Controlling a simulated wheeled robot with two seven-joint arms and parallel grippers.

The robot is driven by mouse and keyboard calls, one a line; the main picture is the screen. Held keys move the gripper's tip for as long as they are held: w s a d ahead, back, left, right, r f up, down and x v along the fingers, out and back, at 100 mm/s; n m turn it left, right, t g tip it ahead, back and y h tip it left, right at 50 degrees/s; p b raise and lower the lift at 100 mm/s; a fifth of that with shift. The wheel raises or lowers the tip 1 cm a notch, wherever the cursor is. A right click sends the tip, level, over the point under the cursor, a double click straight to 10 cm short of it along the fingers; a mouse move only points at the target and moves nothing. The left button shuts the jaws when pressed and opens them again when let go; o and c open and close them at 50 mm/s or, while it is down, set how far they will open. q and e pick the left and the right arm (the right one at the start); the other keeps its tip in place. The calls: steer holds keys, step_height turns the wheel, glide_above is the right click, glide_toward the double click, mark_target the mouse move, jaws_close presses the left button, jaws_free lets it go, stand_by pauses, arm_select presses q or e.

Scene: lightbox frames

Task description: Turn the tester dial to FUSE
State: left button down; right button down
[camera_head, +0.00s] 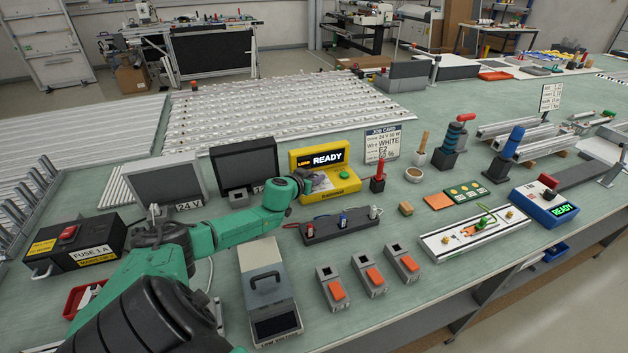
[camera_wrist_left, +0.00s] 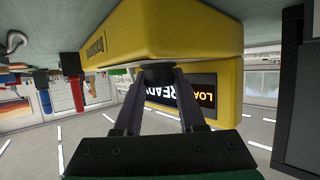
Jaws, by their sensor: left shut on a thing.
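The yellow tester (camera_head: 325,186) stands at the middle of the bench, with a black display (camera_head: 323,159) reading READY beside a small orange word. My left gripper (camera_head: 308,178) reaches its front from the left. In the left wrist view, which is upside down, the tester (camera_wrist_left: 175,32) fills the top, and my left gripper's fingers (camera_wrist_left: 158,76) close on a small dark dial (camera_wrist_left: 157,70) on it. The fingers hide most of the dial, so its pointer and marks cannot be read. My right gripper is not in view.
A dark monitor (camera_head: 245,166) stands left of the tester, and a red-handled tool (camera_head: 378,176) stands upright to its right. A dark rack (camera_head: 340,226) with coloured plugs lies in front. A blue unit (camera_head: 545,204) with a green READY display sits far right.

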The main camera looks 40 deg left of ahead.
arm_select(q)
steer(key=m+h, duration=0.3)
steer(key=shift+t+h+b, duration=0.3)
steer(key=shift+b, duration=0.05)
steer(key=shift+f+m+h+b, duration=0.15)
steer(key=shift+m+h+b, duration=0.75)
steer(key=shift+m+h, duration=0.2)
steer(key=shift+m+h+b, duration=0.6)
steer(key=shift+h+b, duration=0.2)
steer(key=shift+b, duration=0.1)
steer(key=shift+r+g, duration=0.2)
steer(key=shift+g, duration=0.2)
steer(key=c, duration=0.5)
jaws_free()
